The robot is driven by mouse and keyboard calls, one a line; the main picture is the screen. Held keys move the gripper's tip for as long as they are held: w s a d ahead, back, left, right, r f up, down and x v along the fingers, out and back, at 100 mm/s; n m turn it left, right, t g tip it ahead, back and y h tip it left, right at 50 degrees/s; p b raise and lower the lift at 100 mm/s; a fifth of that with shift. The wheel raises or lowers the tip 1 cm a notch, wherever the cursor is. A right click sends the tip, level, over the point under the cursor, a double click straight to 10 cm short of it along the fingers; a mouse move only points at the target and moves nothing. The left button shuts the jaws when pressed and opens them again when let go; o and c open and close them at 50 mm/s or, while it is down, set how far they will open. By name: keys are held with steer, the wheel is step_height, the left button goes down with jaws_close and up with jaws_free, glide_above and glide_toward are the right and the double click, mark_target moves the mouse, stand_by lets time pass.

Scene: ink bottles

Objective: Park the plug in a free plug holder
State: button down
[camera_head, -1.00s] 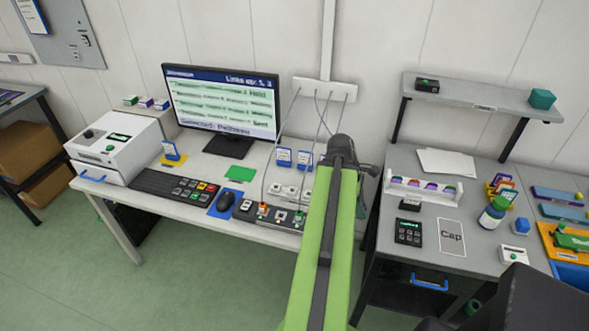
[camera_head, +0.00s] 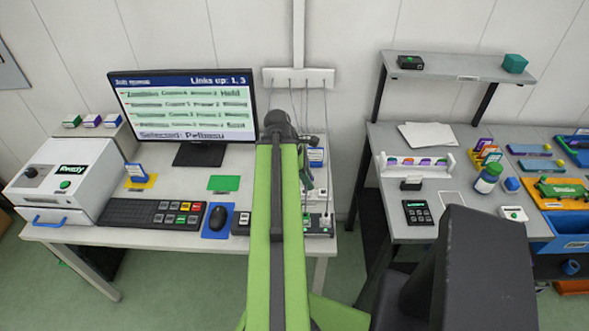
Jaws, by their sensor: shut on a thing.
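My gripper (camera_head: 308,182) shows only as a small dark shape, pointing down beside my green arm. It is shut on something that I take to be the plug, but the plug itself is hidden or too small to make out. The socket panel (camera_head: 318,232) lies at the desk's front edge, and my arm covers its middle. White blocks (camera_head: 318,198), possibly the plug holders, stand behind the panel. My gripper appears above or in front of them. I cannot tell which holders are free. A grey cable (camera_head: 326,150) runs down from the wall strip to this area.
The monitor (camera_head: 187,110) reads "Links up: 1, 3". The keyboard (camera_head: 150,213), mouse (camera_head: 218,218) and a green pad (camera_head: 223,183) lie left of my arm. A white wall strip (camera_head: 298,77) feeds the cables. A grey workbench (camera_head: 375,145) stands to the right, beyond a gap.

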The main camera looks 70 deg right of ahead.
steer(key=w+d+f+b, duration=0.1)
steer(key=d+f+b, duration=0.1)
steer(key=f+b, duration=0.1)
steer(key=w+d+f+b, duration=0.1)
steer(key=d+f+b, duration=0.2)
steer(key=w+d+f+b, duration=0.1)
steer(key=d+f+b, duration=0.1)
steer(key=f+b, duration=0.2)
steer(key=shift+w+d+f, duration=0.1)
steer(key=shift+w+d, duration=0.05)
steer(key=shift+w, duration=0.05)
steer(key=shift+f+b, duration=0.85)
steer(key=shift+b, duration=0.1)
stand_by(2.3)
steer(key=c, duration=1.1)
jaws_free()
steer(key=shift+c, duration=0.2)
steer(key=o, duration=0.5)
steer(key=shift+w, duration=0.1)
